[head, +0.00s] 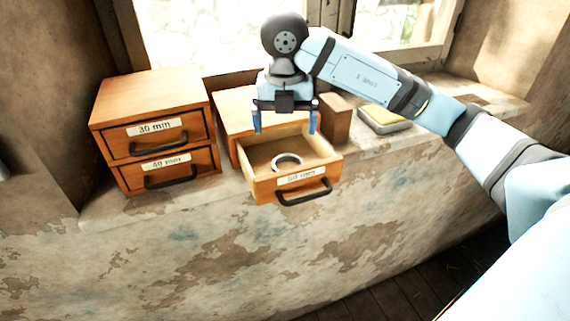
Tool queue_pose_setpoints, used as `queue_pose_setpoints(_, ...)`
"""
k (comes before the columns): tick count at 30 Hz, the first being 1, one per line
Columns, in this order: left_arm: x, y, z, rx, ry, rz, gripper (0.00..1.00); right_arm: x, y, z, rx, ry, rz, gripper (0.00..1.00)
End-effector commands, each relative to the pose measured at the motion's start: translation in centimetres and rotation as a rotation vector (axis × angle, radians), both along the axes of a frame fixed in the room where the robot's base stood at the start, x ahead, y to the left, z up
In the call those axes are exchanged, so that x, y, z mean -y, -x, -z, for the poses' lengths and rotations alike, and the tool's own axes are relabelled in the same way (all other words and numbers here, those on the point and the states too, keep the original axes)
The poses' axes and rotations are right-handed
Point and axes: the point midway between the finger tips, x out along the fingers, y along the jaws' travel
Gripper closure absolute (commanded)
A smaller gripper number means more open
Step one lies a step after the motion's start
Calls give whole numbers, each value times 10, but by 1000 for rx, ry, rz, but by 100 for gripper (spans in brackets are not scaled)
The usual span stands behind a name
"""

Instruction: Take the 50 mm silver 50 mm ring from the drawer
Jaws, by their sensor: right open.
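The silver ring (287,161) lies in the open drawer (260,188) labelled 50 mm. The drawer is pulled out of a low wooden cabinet (228,112) on the stone ledge. My right gripper (286,130) is open and empty, fingers pointing down, above the back part of the drawer. The ring shows below and between the fingertips, apart from them. The front panel hides part of the drawer floor. My left gripper is not in view.
A wooden cabinet with two shut drawers, labelled 30 mm (155,130) and 40 mm (168,168), stands at the left. A wooden block (336,119) stands right of the open drawer. A tray with a yellow top (383,116) lies farther right. The window is behind.

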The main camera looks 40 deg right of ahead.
Motion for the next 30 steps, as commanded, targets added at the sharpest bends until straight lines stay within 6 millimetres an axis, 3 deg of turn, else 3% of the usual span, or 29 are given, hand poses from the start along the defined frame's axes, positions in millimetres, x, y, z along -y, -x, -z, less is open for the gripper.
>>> queue_pose_setpoints(6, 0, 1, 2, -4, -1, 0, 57, 0, 0, 36, -3, -2, -1, 3)
queue_pose_setpoints(14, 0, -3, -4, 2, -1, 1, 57, 1, 1, 54, -2, -2, 0, 3)
queue_pose_setpoints(21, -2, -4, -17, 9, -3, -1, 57, 6, 4, 90, -4, -2, -1, 3)
queue_pose_setpoints(30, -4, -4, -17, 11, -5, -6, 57, 6, 3, 101, 0, -2, -1, 3)
